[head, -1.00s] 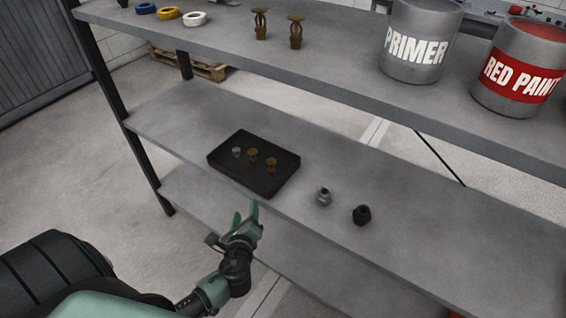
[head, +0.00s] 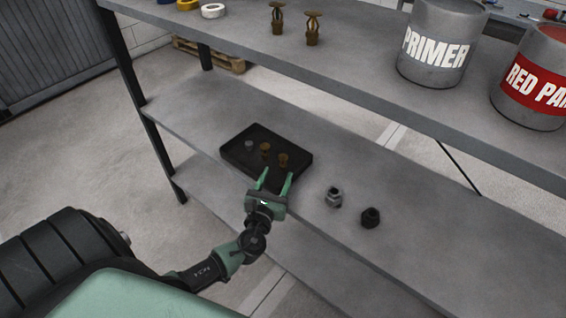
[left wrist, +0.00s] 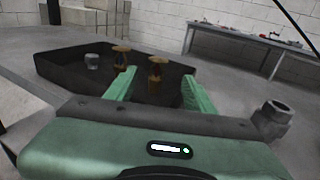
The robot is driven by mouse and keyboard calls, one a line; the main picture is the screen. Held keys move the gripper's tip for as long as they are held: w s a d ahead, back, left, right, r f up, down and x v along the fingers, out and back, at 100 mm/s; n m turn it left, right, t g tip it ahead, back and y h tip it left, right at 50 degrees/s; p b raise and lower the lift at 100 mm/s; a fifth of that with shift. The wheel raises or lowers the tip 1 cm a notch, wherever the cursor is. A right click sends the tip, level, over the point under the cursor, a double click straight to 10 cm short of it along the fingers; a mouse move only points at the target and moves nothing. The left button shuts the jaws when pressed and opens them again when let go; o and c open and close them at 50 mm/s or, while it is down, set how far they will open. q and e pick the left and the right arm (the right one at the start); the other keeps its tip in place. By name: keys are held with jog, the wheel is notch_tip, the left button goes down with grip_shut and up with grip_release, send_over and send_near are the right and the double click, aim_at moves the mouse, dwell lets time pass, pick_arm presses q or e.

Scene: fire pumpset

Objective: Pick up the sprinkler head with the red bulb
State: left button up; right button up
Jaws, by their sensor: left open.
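A black tray (head: 236,158) lies on the middle shelf. In it stand two brass sprinkler heads, one in the middle (head: 265,148) and one to the right (head: 283,160), and a small silver-grey one (head: 249,144) at the left. No bulb colour can be made out on any of them. My left gripper (head: 275,180) is open and empty at the tray's near edge, its fingers pointing at the brass heads. In the left wrist view the right brass head (left wrist: 156,72) shows between the fingertips, a little beyond them; the other brass head (left wrist: 121,58) is by the left finger. My right gripper is not in view.
A grey metal fitting (head: 333,197) and a black one (head: 370,217) stand on the shelf right of the tray. The upper shelf (head: 350,60) overhangs behind, with two more brass sprinkler heads, a primer can (head: 432,45), a red paint can (head: 535,75) and tape rolls.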

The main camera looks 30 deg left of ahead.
aim_at(282, 161)
pick_arm(q)
jog(key=x, duration=0.2)
jog(key=r+p+x, duration=0.1)
jog(key=x, duration=0.1)
jog(key=shift+w+a, duration=0.3)
jog(key=shift+w+a+f, duration=0.1)
jog(key=shift+w+a, duration=0.05)
jog(key=shift+w, duration=0.3)
grip_shut()
